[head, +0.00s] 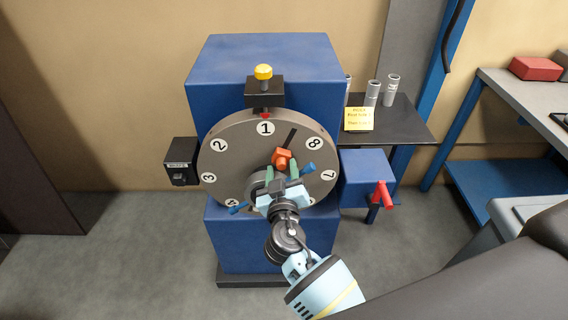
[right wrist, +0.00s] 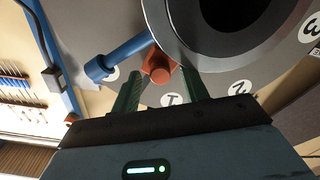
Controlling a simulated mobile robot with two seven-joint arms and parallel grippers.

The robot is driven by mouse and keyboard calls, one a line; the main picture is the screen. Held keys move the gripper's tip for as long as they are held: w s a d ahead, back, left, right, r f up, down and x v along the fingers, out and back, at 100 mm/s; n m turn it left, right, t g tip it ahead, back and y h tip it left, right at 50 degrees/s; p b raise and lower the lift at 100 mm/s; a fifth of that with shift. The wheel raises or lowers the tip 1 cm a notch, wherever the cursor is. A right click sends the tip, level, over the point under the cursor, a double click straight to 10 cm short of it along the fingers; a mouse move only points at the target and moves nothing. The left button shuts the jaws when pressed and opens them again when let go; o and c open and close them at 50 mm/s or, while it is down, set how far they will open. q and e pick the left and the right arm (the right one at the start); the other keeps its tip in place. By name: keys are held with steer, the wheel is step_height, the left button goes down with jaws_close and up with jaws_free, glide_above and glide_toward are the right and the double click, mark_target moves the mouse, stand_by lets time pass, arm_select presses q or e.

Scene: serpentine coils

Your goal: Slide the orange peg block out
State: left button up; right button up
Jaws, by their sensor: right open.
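The orange peg block (head: 282,158) sits on the grey numbered dial (head: 225,133), below and right of its centre top, near the lower end of a dark slot (head: 290,138). My right gripper (head: 283,172) is in front of the dial just below the block. In the right wrist view the orange block (right wrist: 158,68) shows between and beyond the two green fingers of the gripper (right wrist: 160,92). The fingers are spread, with the block's rounded end toward me. I cannot tell whether either finger touches it. My left gripper is not in view.
A blue handle bar (right wrist: 115,60) and a dark round hub (right wrist: 235,25) are close to the fingers. A yellow knob (head: 263,72) tops the blue cabinet's black bracket. A black box (head: 181,163) is at left.

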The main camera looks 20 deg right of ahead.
steer(key=shift+w, duration=0.15)
jaws_close()
stand_by(0.4)
